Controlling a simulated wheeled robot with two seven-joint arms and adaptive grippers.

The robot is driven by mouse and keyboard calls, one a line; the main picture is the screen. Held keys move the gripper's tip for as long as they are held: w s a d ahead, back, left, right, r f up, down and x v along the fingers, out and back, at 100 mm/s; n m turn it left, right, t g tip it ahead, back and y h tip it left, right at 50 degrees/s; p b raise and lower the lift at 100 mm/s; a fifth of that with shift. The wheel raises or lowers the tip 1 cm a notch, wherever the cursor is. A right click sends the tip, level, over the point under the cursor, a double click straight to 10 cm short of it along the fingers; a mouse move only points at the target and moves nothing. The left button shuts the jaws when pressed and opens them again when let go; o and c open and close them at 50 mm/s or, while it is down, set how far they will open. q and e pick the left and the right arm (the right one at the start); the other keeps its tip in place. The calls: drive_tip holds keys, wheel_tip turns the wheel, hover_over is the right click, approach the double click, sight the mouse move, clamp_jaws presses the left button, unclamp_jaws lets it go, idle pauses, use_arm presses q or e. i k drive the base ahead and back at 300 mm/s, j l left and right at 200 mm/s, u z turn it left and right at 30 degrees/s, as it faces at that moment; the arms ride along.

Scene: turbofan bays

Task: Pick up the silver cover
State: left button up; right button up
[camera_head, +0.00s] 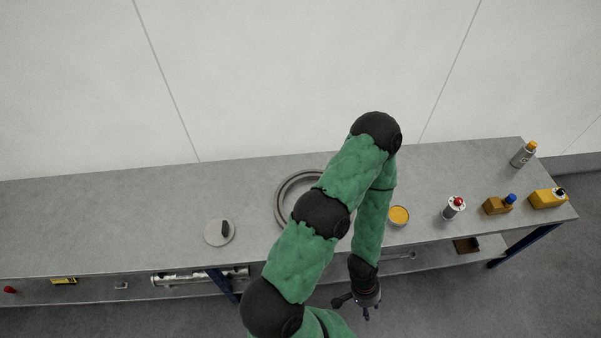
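The silver cover (213,239) is a round, flat grey disc with a dark upright handle. It lies on the grey workbench, left of the middle and close to the front edge. My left gripper (354,309) hangs past the bench's front edge, to the right of the cover and well apart from it. Its dark fingers look spread and hold nothing that I can see. My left arm crosses the middle of the view. My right gripper is not in view.
A large grey ring (281,205) lies on the bench (100,225), partly behind my arm. To the right are an orange-topped tin (399,216), a red-capped can (454,207), yellow containers (547,199) and a spray can (523,154). The bench left of the cover is clear.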

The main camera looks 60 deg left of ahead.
sight(219, 232)
drive_tip(key=u, duration=2.95)
drive_tip(key=j+z, duration=0.2)
drive_tip(key=j, duration=0.25)
